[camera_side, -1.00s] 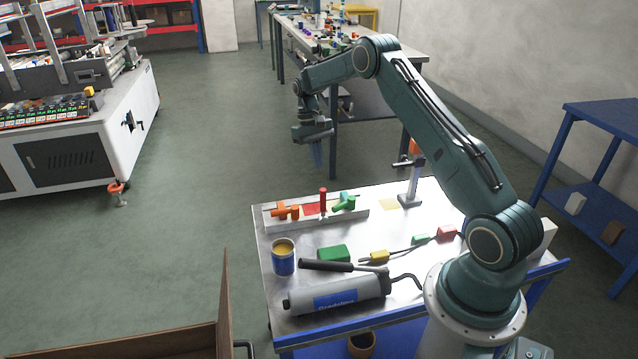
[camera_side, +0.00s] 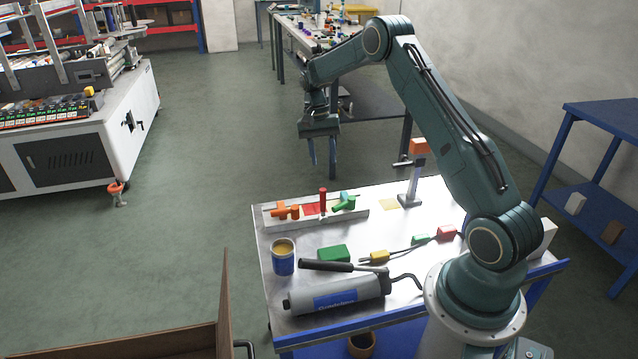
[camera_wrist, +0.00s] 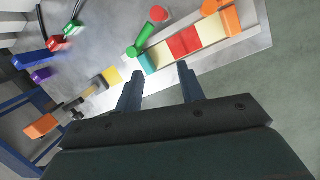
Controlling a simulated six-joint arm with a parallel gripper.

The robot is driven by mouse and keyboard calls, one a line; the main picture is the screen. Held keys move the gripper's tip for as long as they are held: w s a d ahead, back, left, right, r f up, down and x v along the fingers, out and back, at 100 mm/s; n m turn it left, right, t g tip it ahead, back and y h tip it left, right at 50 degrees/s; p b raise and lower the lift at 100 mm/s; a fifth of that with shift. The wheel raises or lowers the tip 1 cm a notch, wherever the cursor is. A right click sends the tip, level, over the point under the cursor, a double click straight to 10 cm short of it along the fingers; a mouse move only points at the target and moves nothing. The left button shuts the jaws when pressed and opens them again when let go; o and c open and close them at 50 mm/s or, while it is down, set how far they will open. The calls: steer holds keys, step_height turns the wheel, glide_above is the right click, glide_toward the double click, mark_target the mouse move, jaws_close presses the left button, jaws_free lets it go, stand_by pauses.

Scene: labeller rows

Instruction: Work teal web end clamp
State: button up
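A small teal piece (camera_side: 345,196) sits at the right end of a pale tray (camera_side: 350,215) on the near bench, partly hidden by a green T-shaped handle (camera_side: 347,205). In the wrist view the teal piece (camera_wrist: 148,63) lies beside the green handle (camera_wrist: 140,42) at the end of a row of cream and red patches. My gripper (camera_side: 322,162) is open and empty, fingers down, in the air beyond the bench's back edge. The wrist view shows its two fingers (camera_wrist: 160,72) apart with nothing between them, and the teal piece ahead of the gap.
An orange-topped post (camera_side: 411,185) rises at the bench's back right.

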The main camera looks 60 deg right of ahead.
mark_target(343, 207)
steer(key=s+m, duration=0.1)
steer(key=m, duration=0.2)
steer(key=s+r+m, duration=0.1)
steer(key=m, duration=0.2)
steer(key=s+a+m, duration=0.1)
steer(key=s+m, duration=0.1)
steer(key=m, duration=0.2)
steer(key=shift+a+r+t, duration=0.1)
steer(key=shift+r+t, duration=0.2)
steer(key=shift+t, duration=0.1)
steer(key=x, duration=1.4)
steer(key=shift+d, duration=0.25)
steer(key=shift+r, duration=0.1)
jaws_close()
